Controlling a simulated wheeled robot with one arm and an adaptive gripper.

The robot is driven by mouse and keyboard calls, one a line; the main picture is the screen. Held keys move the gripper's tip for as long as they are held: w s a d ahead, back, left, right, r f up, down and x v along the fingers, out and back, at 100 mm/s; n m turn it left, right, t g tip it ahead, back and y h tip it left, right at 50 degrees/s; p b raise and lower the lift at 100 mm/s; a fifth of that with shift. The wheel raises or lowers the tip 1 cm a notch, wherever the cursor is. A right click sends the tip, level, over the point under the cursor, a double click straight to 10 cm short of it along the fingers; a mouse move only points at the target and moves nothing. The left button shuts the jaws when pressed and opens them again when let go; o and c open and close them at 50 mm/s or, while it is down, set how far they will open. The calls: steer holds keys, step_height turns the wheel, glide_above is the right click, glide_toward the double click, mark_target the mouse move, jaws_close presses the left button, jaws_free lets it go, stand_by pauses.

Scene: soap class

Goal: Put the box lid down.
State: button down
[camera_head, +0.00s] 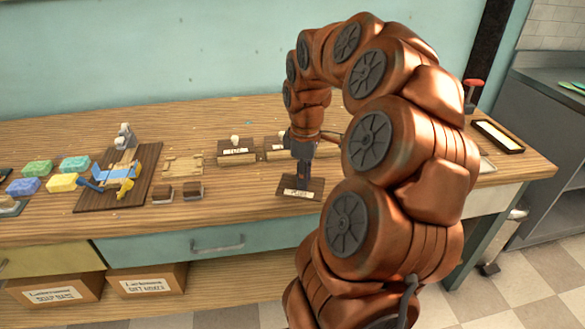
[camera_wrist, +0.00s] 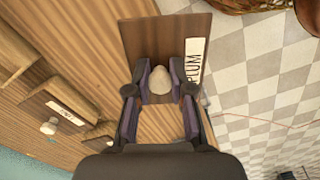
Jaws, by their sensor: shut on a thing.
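The box lid (camera_head: 301,187) is a dark wooden plate with a pale label on its front; it lies below my gripper (camera_head: 301,150) near the table's front edge. In the wrist view the lid (camera_wrist: 140,42) shows a label reading PLUM and a cream knob. My gripper (camera_wrist: 160,88) is shut on this knob, one finger on each side. Whether the lid touches the table or hangs just above it, I cannot tell. The gripper and arm hide part of the lid's surroundings.
A lidded wooden box (camera_head: 237,157) with a white knob and another box (camera_head: 275,154) stand behind the lid. Two small dark blocks (camera_head: 192,190), a dark board (camera_head: 112,198) and coloured soaps (camera_head: 62,182) lie to the left. Bare tabletop (camera_head: 240,195) lies left of the lid.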

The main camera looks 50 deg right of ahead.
steer(key=shift+w+d+f+p, duration=0.15)
steer(key=shift+w+d, duration=0.55)
steer(key=shift+w, duration=0.5)
steer(key=shift+w+d+f+p, duration=0.1)
steer(key=shift+w+d+p, duration=0.1)
steer(key=shift+w+d, duration=0.75)
steer(key=shift+w+d+f+p, duration=0.15)
steer(key=shift+w+d, duration=0.25)
steer(key=shift+w, duration=1.1)
steer(key=shift+f, duration=1.75)
steer(key=shift+f, duration=0.1)
steer(key=c, duration=1)
jaws_free()
step_height(320, 180, up, 12)
steer(key=shift+r, duration=0.1)
